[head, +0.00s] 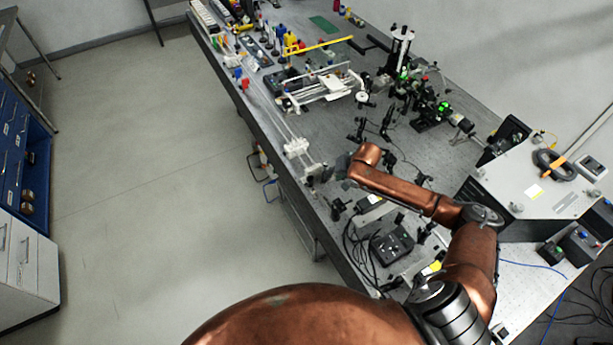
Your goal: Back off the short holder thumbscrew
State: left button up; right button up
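My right arm reaches over the bench from the lower right. Its dark gripper (338,168) is at the bench's left front edge, small and partly hidden by my copper wrist. I cannot tell whether its fingers are open or shut. A small grey-white mount (314,171) stands just left of the gripper, at the end of a pair of rails. I cannot tell whether they touch. A short black holder (338,207) stands below the gripper near the edge. No thumbscrew can be made out at this size. My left gripper is not in view.
The grey optical bench (262,105) is crowded. A white carriage (296,147) sits on the rails. Black posts (386,122) stand beyond my wrist. Open floor lies left.

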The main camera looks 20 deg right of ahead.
aim_at(326, 181)
jog(key=x, duration=0.6)
jog(key=shift+w+d+f, duration=0.1)
jog(key=shift+f, duration=0.25)
jog(key=shift+w+f+p, duration=0.15)
jog(key=shift+f+p, duration=0.15)
jog(key=shift+f, duration=0.1)
jog(key=c, duration=0.6)
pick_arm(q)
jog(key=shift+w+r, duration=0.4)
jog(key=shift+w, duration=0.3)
pick_arm(e)
grip_shut()
